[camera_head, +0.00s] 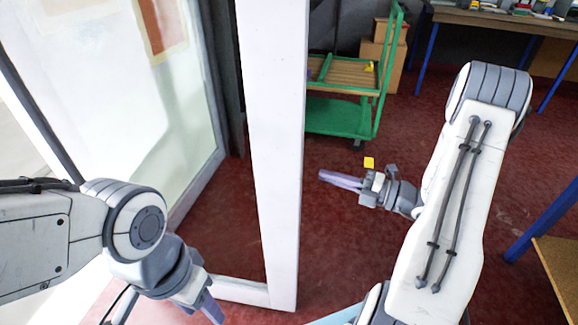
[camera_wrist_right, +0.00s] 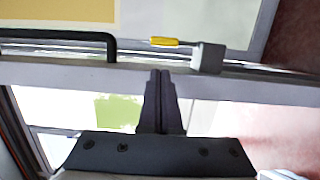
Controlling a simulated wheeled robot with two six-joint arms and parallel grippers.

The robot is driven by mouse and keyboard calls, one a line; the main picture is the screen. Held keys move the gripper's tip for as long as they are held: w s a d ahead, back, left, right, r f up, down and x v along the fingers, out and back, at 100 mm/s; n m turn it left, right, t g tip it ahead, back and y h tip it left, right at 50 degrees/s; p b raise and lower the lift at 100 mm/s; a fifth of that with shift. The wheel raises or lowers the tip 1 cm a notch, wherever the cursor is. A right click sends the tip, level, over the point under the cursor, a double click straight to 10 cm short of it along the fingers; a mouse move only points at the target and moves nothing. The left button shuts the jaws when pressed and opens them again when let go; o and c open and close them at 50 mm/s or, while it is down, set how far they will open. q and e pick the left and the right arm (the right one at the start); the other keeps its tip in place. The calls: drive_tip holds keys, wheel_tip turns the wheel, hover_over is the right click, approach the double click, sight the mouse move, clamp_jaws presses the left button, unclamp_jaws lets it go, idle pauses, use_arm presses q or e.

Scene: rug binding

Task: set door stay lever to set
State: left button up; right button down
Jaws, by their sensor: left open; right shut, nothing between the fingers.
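In the right wrist view, the door stay lever (camera_wrist_right: 165,42) has a yellow grip pointing left from a grey block (camera_wrist_right: 208,58) on the pale door rail (camera_wrist_right: 100,76). It lies nearly level in the picture. My right gripper (camera_wrist_right: 160,76) is shut and empty, its fingertips lower in the picture than the lever and apart from it. In the head view my right gripper (camera_head: 322,177) points left, right of the white door frame (camera_head: 275,150). I cannot make out the lever there. My left gripper (camera_head: 212,312) is open at the bottom, left of the frame.
A black bar handle (camera_wrist_right: 112,46) is left of the lever in the wrist view. A green cart (camera_head: 345,118) stands behind on the red floor, with cardboard boxes (camera_head: 392,52) beside it. A workbench (camera_head: 500,20) is at the back right. A small yellow piece (camera_head: 369,162) shows near my right gripper.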

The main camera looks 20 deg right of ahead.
use_arm(q)
drive_tip(key=shift+a+f+b, duration=0.15)
drive_tip(key=shift+f+b, duration=0.3)
use_arm(e)
drive_tip(key=x, duration=1)
drive_tip(key=shift+a, duration=0.45)
drive_tip(key=shift+w, duration=0.1)
